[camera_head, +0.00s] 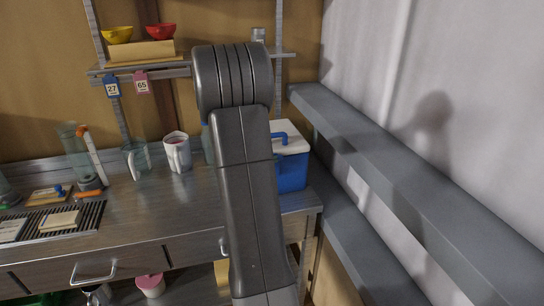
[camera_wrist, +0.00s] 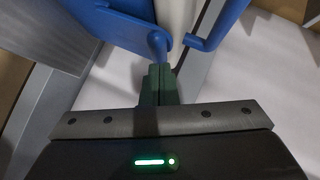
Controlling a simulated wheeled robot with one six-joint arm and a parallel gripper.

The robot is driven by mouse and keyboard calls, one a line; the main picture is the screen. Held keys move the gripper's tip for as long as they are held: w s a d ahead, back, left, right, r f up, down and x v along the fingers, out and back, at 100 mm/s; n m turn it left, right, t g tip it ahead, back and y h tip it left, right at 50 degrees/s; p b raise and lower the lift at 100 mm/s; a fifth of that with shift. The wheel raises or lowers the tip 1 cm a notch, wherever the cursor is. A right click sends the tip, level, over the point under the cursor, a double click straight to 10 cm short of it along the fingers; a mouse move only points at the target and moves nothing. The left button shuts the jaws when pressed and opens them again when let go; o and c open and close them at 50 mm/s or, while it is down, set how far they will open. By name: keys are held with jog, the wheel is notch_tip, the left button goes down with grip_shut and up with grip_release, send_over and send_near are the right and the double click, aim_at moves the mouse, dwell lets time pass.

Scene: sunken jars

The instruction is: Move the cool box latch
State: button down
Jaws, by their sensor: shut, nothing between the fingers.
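The cool box (camera_head: 292,172) is blue with a white lid and stands at the right end of the metal counter, partly hidden by my arm. A blue handle shows on its lid in the head view (camera_head: 279,138). In the wrist view, a flat blue part with a rounded end (camera_wrist: 157,43) and a bent blue bar (camera_wrist: 216,27) lie just beyond my gripper (camera_wrist: 160,70). I cannot tell for sure which of these is the latch. My gripper's green fingers are shut and empty, their tips close to the rounded blue end; contact is unclear. The gripper is hidden in the head view.
A white mug (camera_head: 177,152) and a glass jug (camera_head: 136,160) stand left of my arm on the counter (camera_head: 150,215). A shelf above holds yellow (camera_head: 118,35) and red (camera_head: 160,31) bowls. Grey ledges (camera_head: 400,175) run along the right wall, close to the cool box.

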jog(key=shift+w+a+r+p, duration=0.2)
jog(key=shift+w+p, duration=0.15)
jog(key=shift+p, duration=0.15)
dwell(0.4)
